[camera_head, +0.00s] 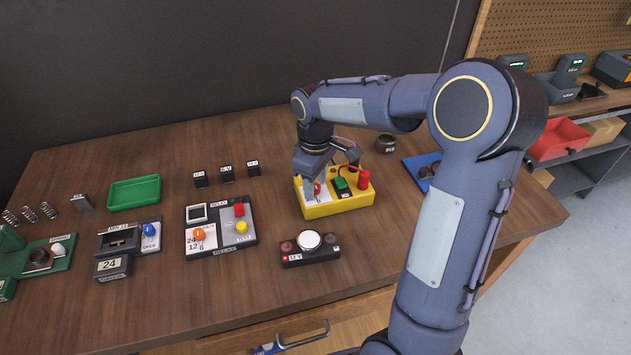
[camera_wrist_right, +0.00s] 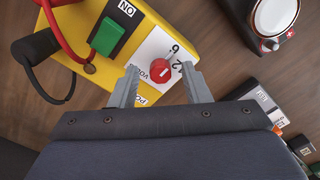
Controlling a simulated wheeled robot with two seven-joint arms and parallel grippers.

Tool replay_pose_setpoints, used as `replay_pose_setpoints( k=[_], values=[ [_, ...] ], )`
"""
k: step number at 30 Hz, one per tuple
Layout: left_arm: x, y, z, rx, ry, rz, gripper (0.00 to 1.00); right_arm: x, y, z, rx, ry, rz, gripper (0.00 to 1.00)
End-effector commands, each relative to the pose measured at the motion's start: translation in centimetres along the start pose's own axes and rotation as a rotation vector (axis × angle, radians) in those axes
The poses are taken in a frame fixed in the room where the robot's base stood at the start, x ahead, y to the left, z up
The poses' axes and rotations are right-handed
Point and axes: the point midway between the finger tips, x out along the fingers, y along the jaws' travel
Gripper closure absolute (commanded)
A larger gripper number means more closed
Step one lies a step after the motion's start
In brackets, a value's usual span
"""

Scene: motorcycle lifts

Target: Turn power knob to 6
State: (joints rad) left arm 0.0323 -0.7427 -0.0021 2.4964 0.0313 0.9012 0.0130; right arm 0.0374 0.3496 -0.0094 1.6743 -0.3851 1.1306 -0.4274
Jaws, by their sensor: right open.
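The yellow power box (camera_head: 345,208) stands on the bench with a white dial plate, a green switch (camera_head: 341,183) and a red part at its right end. Its red power knob (camera_wrist_right: 161,71) sits on the white plate, with the "6" and "12" marks beside it in the right wrist view. My right gripper (camera_wrist_right: 160,80) is open, with one finger on each side of the knob; contact is unclear. In the head view my right gripper (camera_head: 316,182) is over the box's left end. My left gripper is not in view.
A black box with a round white top (camera_head: 309,241) stands just in front of the yellow box. A relay panel (camera_head: 221,227) lies to the left, with small labelled blocks (camera_head: 227,173) behind it. A blue tray (camera_head: 424,171) lies to the right.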

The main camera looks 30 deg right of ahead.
Motion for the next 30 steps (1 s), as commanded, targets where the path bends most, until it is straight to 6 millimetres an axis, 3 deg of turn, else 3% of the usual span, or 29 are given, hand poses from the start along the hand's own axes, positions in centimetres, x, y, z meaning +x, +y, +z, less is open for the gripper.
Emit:
replay_pose_setpoints(
  k=[13,30],
  values=[
    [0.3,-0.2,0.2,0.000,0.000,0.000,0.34,-6.7,0.0,-0.1,-0.001,0.004,0.001,0.57],
    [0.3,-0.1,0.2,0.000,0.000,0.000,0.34,-7.4,0.0,0.0,-0.001,0.001,0.000,0.57]
  ],
)
